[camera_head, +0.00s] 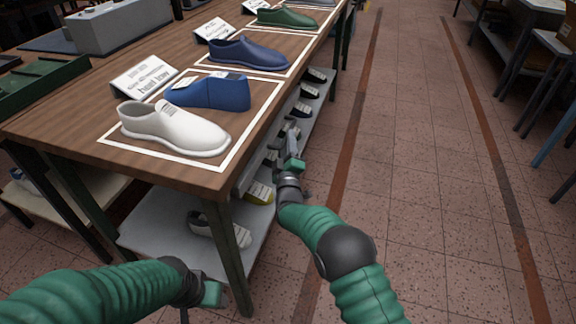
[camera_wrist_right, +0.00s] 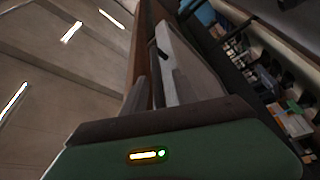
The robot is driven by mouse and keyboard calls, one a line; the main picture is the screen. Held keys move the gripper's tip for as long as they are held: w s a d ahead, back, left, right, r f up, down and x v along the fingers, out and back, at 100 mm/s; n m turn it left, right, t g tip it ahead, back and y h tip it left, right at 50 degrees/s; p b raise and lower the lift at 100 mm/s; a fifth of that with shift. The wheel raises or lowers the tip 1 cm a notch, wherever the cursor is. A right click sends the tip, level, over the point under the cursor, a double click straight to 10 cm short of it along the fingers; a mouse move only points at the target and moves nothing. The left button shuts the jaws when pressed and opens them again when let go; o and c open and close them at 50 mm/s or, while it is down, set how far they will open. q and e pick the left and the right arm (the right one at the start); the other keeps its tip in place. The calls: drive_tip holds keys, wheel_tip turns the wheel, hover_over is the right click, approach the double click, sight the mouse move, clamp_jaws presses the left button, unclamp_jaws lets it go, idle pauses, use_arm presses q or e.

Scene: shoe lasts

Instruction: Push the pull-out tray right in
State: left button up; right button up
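The pull-out tray shows only in part, as a pale grey panel (camera_head: 250,174) under the long right edge of the wooden table; my right arm and the tabletop hide the rest. In the right wrist view a pale grey panel (camera_wrist_right: 183,72), which looks like the same tray, runs beneath the brown table edge. My right gripper (camera_head: 292,164) is beside the table's right side, close to this panel; I cannot tell whether they touch. Its fingers are too small and dark to read. My left gripper (camera_head: 208,293) is low by the front table leg, its fingers unclear.
White, blue and green shoe lasts stand on the tabletop (camera_head: 70,125) with paper signs. A lower shelf (camera_head: 150,232) holds more lasts. A dark green leg (camera_head: 228,255) stands at the front corner. The tiled aisle (camera_head: 440,170) to the right is clear.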

drive_tip(key=a+p+v, duration=0.1)
drive_tip(key=p+v, duration=0.2)
drive_tip(key=v, duration=1)
drive_tip(key=shift+s+d, duration=0.15)
drive_tip(key=shift+d, duration=0.35)
drive_tip(key=shift+f, duration=0.1)
